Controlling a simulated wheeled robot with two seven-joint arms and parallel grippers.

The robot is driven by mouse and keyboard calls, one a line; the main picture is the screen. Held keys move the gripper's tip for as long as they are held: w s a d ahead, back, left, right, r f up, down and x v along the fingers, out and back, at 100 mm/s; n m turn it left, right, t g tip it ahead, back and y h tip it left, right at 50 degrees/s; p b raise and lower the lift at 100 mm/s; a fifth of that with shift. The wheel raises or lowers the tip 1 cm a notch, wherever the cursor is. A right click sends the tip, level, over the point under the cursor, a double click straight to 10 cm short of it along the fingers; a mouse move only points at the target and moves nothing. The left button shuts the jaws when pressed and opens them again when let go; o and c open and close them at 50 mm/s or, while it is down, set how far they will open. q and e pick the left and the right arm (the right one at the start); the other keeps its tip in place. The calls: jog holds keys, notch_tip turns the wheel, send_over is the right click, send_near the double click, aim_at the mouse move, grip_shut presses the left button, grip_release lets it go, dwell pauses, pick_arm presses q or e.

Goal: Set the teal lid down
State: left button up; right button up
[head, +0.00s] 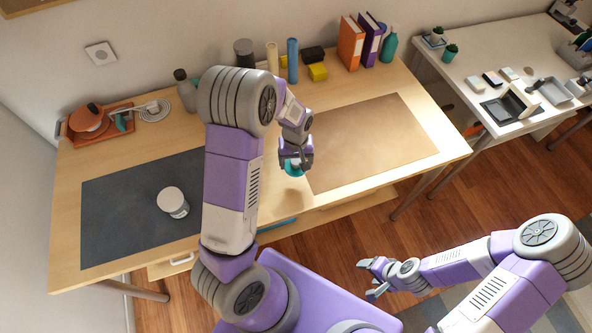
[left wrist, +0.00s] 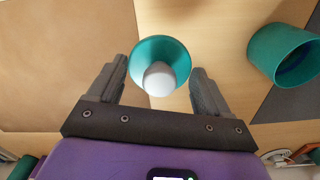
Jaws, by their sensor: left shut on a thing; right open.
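The teal lid (head: 294,171) shows just below my left gripper (head: 295,158), near the table's front part by the brown mat's left edge. In the left wrist view the lid (left wrist: 150,47) is round, with a pale knob (left wrist: 158,80) between the fingers. My left gripper is shut on the lid; I cannot tell whether the lid touches the table. An open teal container (left wrist: 280,55) stands to the right in the left wrist view; my left arm seems to hide it in the head view. My right gripper (head: 372,278) is open and empty, out over the floor.
A white jar (head: 172,203) stands on the dark mat (head: 120,215). The brown mat (head: 370,140) is clear. Books (head: 351,43), bottles and yellow blocks (head: 317,72) line the back. An orange tray (head: 84,134) sits back left. A white side table (head: 470,65) stands at right.

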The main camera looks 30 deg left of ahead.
aim_at(296, 168)
pick_arm(q)
jog(key=shift+f+b, duration=0.35)
jog(key=shift+f, duration=2.05)
jog(key=shift+f, duration=0.1)
jog(key=o, duration=1)
jog(key=shift+c, duration=0.2)
jog(key=shift+r, duration=0.5)
notch_tip(296, 168, up, 11)
jog(key=shift+r+p, duration=0.15)
jog(key=shift+p, duration=0.9)
